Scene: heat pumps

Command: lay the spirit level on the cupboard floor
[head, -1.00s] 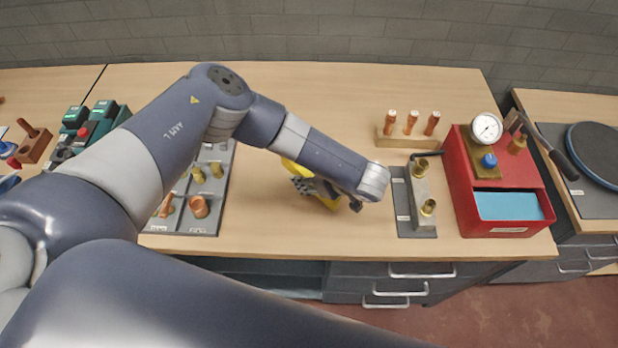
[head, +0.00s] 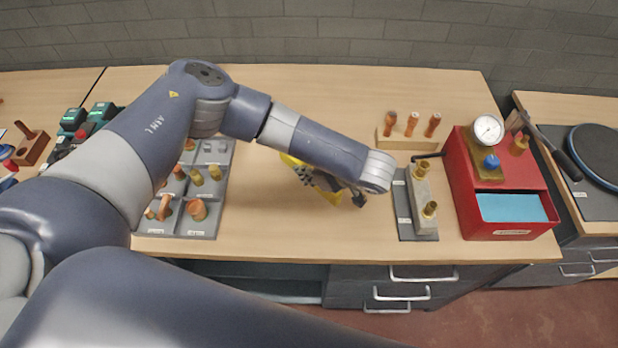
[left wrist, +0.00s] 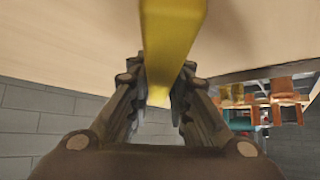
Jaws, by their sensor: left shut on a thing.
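The spirit level is a yellow bar (head: 292,160), mostly hidden behind my left forearm in the head view. In the left wrist view the yellow bar (left wrist: 172,35) runs between the fingers and up out of the top of the picture. My left gripper (left wrist: 158,92) is shut on it. In the head view this gripper (head: 335,187) is partly hidden by the wrist, over the middle of the workbench. I cannot tell the gap to the bench top. The cupboard (head: 270,280) is a dark open bay under the bench's front edge; its floor shows only in part. My right gripper is not in view.
A tray of copper and brass fittings (head: 208,222) lies left of the gripper. A grey block with brass fittings (head: 420,200) and a red box with a gauge (head: 505,225) stand to the right. Drawers with handles (head: 400,292) adjoin the bay. A copper-piece rack (head: 405,142) stands behind.

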